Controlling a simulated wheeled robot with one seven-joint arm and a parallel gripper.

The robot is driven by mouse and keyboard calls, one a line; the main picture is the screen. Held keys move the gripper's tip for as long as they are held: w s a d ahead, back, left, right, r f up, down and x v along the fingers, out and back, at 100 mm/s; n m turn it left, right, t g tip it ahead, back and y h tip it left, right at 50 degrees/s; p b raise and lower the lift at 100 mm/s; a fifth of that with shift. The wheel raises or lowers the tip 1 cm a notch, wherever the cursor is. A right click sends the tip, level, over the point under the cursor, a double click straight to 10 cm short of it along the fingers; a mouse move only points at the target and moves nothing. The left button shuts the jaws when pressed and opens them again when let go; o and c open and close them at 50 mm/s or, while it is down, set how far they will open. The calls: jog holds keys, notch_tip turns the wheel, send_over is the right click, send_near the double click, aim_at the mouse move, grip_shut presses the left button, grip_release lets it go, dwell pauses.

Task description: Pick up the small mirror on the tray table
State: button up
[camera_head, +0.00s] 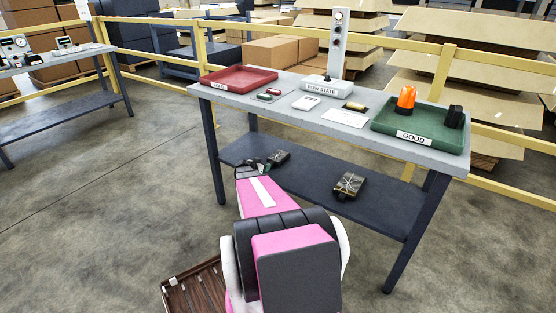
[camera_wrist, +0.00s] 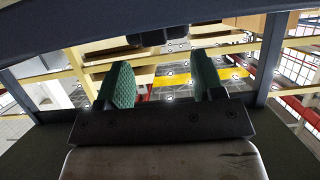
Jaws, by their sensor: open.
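I cannot pick out the small mirror for certain. A dark rectangular piece with a pale star-like crack pattern (camera_head: 349,185) lies on the lower shelf of the grey table. A second small dark piece (camera_head: 278,157) lies on the same shelf, farther left. My gripper (camera_head: 262,163) is at the shelf's left part, just left of this second piece; I cannot tell whether they touch. In the wrist view my gripper (camera_wrist: 160,82) is open, its two green-padded fingers apart with nothing seen between them.
The tabletop (camera_head: 290,88) holds a red tray (camera_head: 240,77), an upright white panel (camera_head: 338,45) and a green tray (camera_head: 440,137) with an orange beacon (camera_head: 406,98). The table's dark legs and top edge surround the shelf. A yellow rail (camera_head: 440,72) runs behind.

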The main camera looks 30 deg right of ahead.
aim_at(277, 159)
jog(key=x, duration=0.4)
jog(key=shift+s+d+f, duration=0.15)
jog(key=shift+d, duration=0.3)
grip_shut()
jog(key=shift+s, duration=0.1)
